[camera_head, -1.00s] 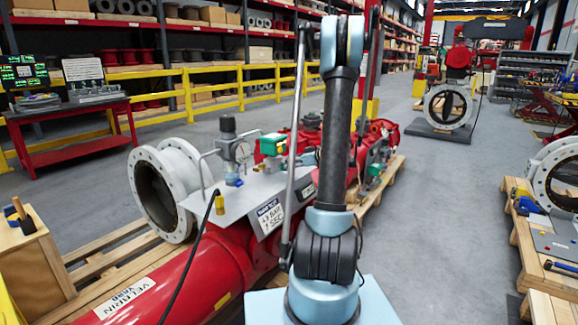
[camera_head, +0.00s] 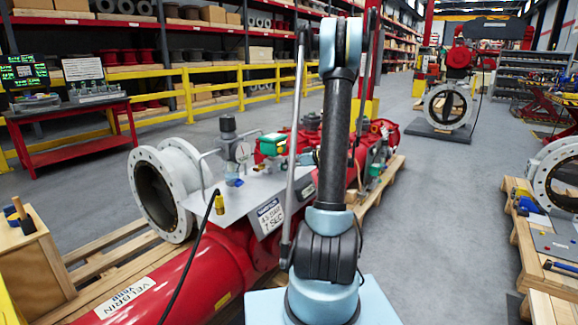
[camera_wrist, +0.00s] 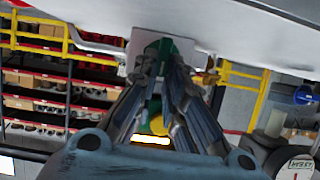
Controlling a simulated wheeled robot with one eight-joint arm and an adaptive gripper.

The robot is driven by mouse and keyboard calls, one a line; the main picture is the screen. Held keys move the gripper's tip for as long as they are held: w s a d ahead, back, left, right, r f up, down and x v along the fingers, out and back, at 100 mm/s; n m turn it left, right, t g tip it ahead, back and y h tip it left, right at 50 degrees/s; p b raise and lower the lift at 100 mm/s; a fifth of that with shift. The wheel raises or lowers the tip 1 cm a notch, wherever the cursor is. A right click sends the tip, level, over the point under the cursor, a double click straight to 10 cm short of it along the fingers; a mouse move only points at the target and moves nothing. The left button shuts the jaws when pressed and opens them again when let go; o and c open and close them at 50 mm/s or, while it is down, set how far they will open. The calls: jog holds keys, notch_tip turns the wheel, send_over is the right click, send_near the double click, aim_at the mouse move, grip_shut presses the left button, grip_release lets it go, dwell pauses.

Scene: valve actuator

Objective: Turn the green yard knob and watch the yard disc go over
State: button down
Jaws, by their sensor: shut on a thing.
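In the wrist view, my gripper (camera_wrist: 165,68) has its two fingers closed in on a green part (camera_wrist: 184,47), which appears to be the green knob. The fingers cover much of it, so its angle is hard to tell. In the head view my arm hides the gripper and that contact. A green box (camera_head: 272,144) sits by the gauge above a grey plate (camera_head: 245,193). A white flanged valve body (camera_head: 158,190) stands at the left with a dark bore. Another flanged ring (camera_head: 430,105) stands at the back right with an upright disc (camera_head: 449,106) in it; I cannot tell which disc is the yard one.
A red cylinder (camera_head: 165,287) on a wooden pallet fills the lower left. A black cable (camera_head: 191,248) runs over it. A gauge post (camera_head: 228,128) rises from the grey plate. A yellow rail (camera_head: 215,92) crosses behind.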

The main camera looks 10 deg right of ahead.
aim_at(293, 172)
jog(key=shift+w+d, duration=0.1)
jog(key=shift+d, duration=0.05)
jog(key=m+y, duration=0.1)
jog(key=w+m+g, duration=0.1)
jog(key=m, duration=0.1)
jog(key=shift+d+f+y, duration=0.15)
jog(key=shift+d+y, duration=0.25)
jog(key=m, duration=0.1)
jog(key=m+g+y, duration=0.1)
jog(key=m, duration=0.1)
jog(key=f+m+y, duration=0.1)
jog(key=shift+w+d, duration=0.3)
jog(key=shift+d, duration=0.05)
jog(key=m+y, duration=0.1)
jog(key=m, duration=0.1)
jog(key=f+m+y, duration=0.1)
jog(key=m, duration=0.2)
jog(key=shift+w+d+f+g+y, duration=0.1)
jog(key=shift+w+d+g+y, duration=0.05)
jog(key=shift+g+y, duration=0.15)
jog(key=c, duration=1.7)
grip_release()
jog(key=shift+o, duration=0.2)
